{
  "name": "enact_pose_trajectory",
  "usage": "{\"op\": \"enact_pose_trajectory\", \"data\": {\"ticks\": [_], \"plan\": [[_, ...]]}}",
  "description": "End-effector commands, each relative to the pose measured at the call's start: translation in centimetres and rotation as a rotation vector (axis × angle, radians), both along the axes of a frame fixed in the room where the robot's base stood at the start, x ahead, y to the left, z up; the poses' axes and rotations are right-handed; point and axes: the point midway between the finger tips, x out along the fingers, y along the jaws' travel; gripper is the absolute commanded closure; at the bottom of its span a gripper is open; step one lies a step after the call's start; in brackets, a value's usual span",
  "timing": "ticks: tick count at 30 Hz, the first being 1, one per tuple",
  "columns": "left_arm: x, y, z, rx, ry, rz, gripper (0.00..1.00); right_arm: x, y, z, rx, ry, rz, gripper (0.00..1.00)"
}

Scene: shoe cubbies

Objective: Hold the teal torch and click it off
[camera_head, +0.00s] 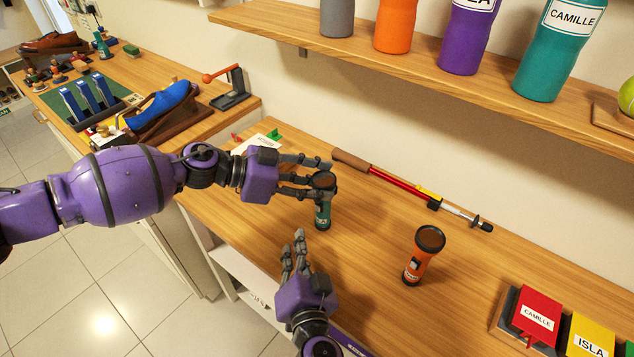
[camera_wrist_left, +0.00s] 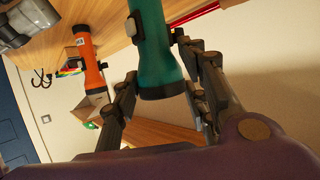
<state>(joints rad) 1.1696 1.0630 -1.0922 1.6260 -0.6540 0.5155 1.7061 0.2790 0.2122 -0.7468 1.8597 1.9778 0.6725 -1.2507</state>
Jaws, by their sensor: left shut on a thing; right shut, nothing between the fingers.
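The teal torch (camera_head: 323,214) stands upright on the wooden bench top, its wide dark head at the top. My left gripper (camera_head: 318,180) is shut on it near the head, coming in from the left. In the left wrist view the teal torch (camera_wrist_left: 158,50) lies between the fingers of my left gripper (camera_wrist_left: 165,95), and a switch shows on its side. Whether its lamp is lit cannot be seen. My right gripper (camera_head: 294,252) is shut and empty, below and to the left of the torch, near the bench's front edge.
An orange torch (camera_head: 418,258) stands to the right on the bench; it also shows in the left wrist view (camera_wrist_left: 88,62). A red trekking pole (camera_head: 400,187) lies behind. A shelf (camera_head: 420,62) with bottles hangs above. The bench between is clear.

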Motion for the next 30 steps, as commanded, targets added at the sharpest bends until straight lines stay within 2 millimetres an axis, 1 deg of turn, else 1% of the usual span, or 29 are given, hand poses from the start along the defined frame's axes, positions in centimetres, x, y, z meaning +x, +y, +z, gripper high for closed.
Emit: {"op": "enact_pose_trajectory", "data": {"ticks": [3, 11, 12, 16, 26, 30], "plan": [[0.0, 0.1, -0.2, 0.003, 0.002, 0.001, 0.89, -0.6, 0.4, 0.1, 0.003, -0.001, 0.000, 1.00], [0.0, 0.1, -0.2, 0.004, 0.003, 0.001, 0.89, -0.7, 0.6, 0.3, 0.005, -0.004, 0.001, 1.00], [0.0, 0.1, -0.2, 0.003, 0.002, 0.000, 0.56, -0.7, 0.6, 0.3, 0.005, -0.004, 0.001, 1.00], [0.0, 0.1, -0.1, 0.003, 0.001, 0.001, 0.39, -0.7, 0.6, 0.3, 0.005, -0.004, 0.001, 1.00], [0.0, 0.2, 0.0, 0.002, 0.000, 0.001, 0.38, -0.7, 0.6, 0.4, 0.005, -0.004, 0.002, 1.00], [-0.2, 1.4, 0.4, 0.003, 0.000, 0.003, 0.38, -0.7, 0.6, 0.4, 0.005, -0.004, 0.002, 1.00]]}}
